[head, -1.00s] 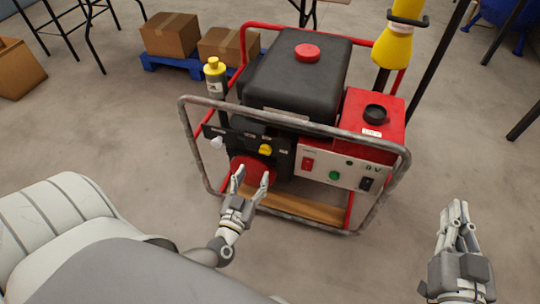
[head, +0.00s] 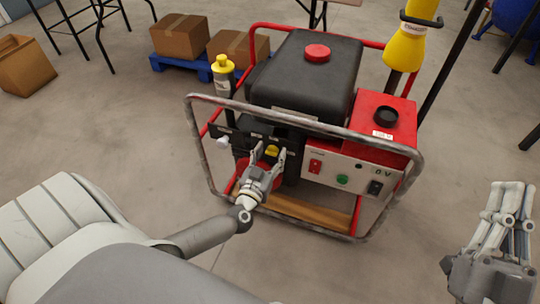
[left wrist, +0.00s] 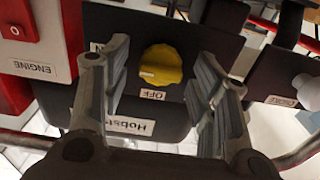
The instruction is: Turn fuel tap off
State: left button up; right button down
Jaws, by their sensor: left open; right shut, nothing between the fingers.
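The fuel tap is a yellow knob (left wrist: 160,65) on a dark panel. In the left wrist view an OFF label (left wrist: 152,95) sits beside it and an ON label is partly hidden behind a finger. In the head view the yellow knob (head: 271,151) shows between the fingertips of my left gripper (head: 268,157). My left gripper is open, with one finger on each side of the knob, and visible gaps remain between fingers and knob. My right gripper (head: 508,188) is shut and empty, off to the right of the machine.
A red box (head: 383,125) has a switch panel (head: 345,177). A white choke knob (head: 223,141) is left of the yellow knob. Boxes (head: 180,37) stand behind on a blue pallet.

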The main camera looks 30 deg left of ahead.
pick_arm(q)
jog(key=c, duration=1)
